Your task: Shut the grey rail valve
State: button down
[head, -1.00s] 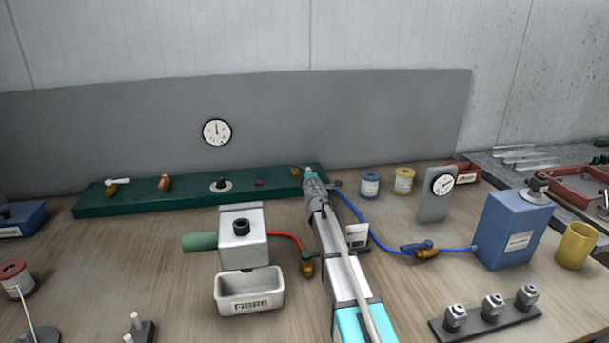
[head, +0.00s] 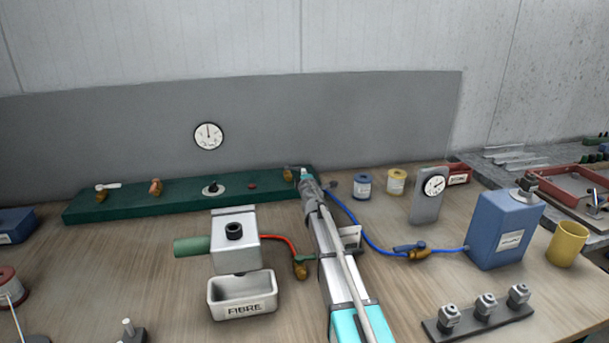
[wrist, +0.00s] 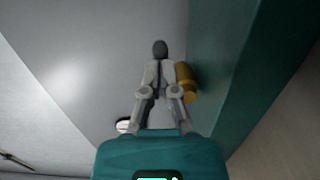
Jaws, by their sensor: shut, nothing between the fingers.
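The grey rail valve, with a brass body (head: 288,175), sits at the right end of the green rail (head: 130,205). My gripper (head: 303,173) is close against its right side in the head view and partly hides it. In the wrist view my gripper (wrist: 160,66) is shut and empty, with its fingers together. The brass body (wrist: 187,83) is just right of the fingers. A dark grey rounded end, seemingly the valve's lever (wrist: 160,47), shows just beyond the fingertips. Whether the fingers touch it, and how the lever is turned, I cannot tell.
Along the rail are a white-handled valve (head: 108,187), an orange-handled valve (head: 155,187), a black knob (head: 213,188) and a red button (head: 252,186). A wall gauge (head: 208,136) hangs behind. Blue (head: 362,186) and yellow (head: 396,181) spools and a blue hose (head: 375,243) lie right of my arm.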

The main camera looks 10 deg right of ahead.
jog(key=s, duration=0.8)
jog(key=s+a, duration=0.1)
jog(key=s, duration=0.3)
jog(key=shift+r, duration=0.2)
